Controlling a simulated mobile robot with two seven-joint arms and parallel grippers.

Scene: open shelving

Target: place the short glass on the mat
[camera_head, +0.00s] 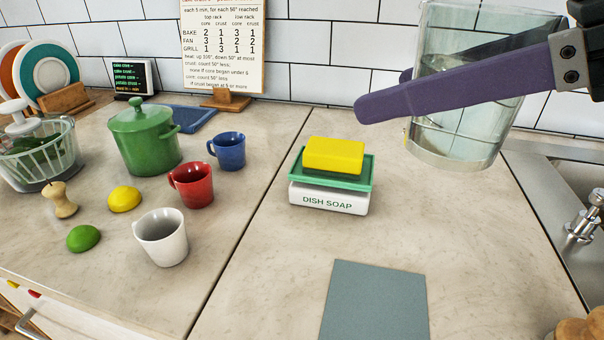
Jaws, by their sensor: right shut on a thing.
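My right gripper (383,92) comes in from the upper right with purple fingers, one in front of the glass and one behind it. It is shut on a clear short glass (455,140), which it holds upright above the counter, near the back wall. The blue-grey mat (375,303) lies flat and bare on the counter at the bottom centre, below and left of the glass. My left gripper is not in view.
A dish soap stand (328,202) with a green tray and yellow sponge (334,155) stands between glass and mat, to the left. Mugs, a green pot (143,140), a lemon and a lime sit further left. A sink (570,185) is at the right.

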